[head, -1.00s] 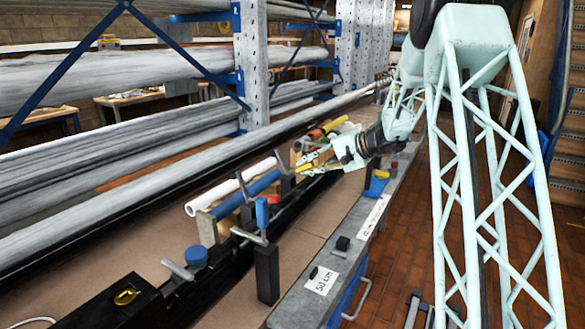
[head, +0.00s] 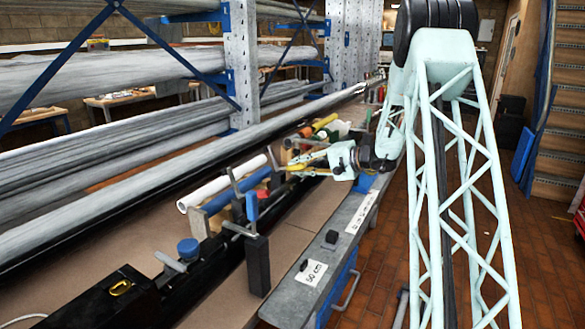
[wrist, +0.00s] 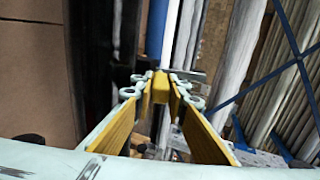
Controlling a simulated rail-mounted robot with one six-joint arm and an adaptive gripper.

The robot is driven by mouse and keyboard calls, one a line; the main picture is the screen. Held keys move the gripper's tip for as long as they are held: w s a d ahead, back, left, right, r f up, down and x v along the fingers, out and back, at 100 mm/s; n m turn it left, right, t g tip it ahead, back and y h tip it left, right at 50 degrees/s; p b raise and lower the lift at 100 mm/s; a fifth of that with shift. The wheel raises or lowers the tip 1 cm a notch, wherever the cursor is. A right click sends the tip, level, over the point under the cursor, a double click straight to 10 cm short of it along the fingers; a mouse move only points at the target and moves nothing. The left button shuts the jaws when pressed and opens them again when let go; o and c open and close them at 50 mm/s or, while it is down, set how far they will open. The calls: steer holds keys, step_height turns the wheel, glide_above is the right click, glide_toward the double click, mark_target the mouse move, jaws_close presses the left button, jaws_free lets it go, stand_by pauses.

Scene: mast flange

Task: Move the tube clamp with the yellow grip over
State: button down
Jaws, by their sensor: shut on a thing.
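The tube clamp with the yellow grip is mostly hidden by my fingers. Its yellow grip (wrist: 160,86) shows between my fingertips in the wrist view. My gripper (head: 290,168) has yellow-lined fingers and reaches left over the bench in the head view. It is shut on the yellow grip, and it shows in the wrist view too (wrist: 161,95). The clamp's lower part is not clear, so I cannot tell whether it touches the rail. Another clamp with a blue grip (head: 252,206) stands nearer the camera on the black rail (head: 205,265).
A white tube (head: 220,184) and a blue tube (head: 238,191) lie left of the rail. A blue knob (head: 188,248) and a black box (head: 115,300) are in front. Racks of long pipes (head: 110,80) stand behind.

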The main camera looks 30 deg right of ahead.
steer(key=shift+f, duration=0.15)
steer(key=c, duration=2.6)
jaws_free()
steer(key=shift+o, duration=0.2)
steer(key=v, duration=1.2)
